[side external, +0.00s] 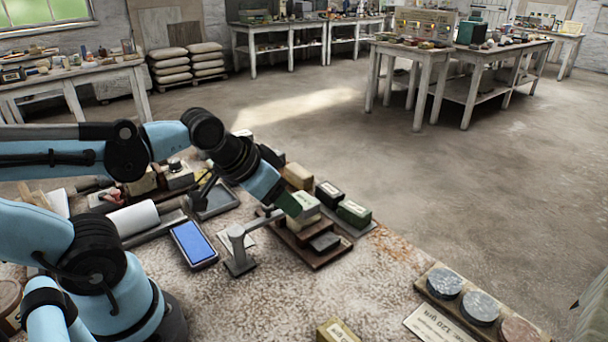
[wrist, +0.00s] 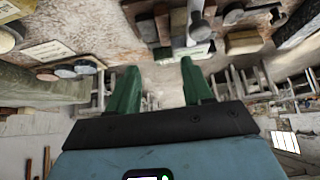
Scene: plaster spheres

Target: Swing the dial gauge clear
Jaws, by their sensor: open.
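A grey metal stand with an upright post and a side arm, which looks like the dial gauge's holder (side external: 237,248), stands on the speckled table left of the wooden tray. Its side arm reaches right toward my gripper; no dial face can be made out. The stand also seems to show at the top of the wrist view (wrist: 196,22). My gripper (side external: 290,205) has green fingers and hangs over the tray of blocks, by the end of that arm. In the wrist view its fingers (wrist: 158,75) are apart with nothing held between them. Whether they touch the arm cannot be told.
A wooden tray (side external: 318,262) with several blocks lies under my gripper. A green box (side external: 354,213) and dark box (side external: 328,193) stand right of it. A blue slab (side external: 194,243) lies left of the stand. A disc board (side external: 478,307) is front right.

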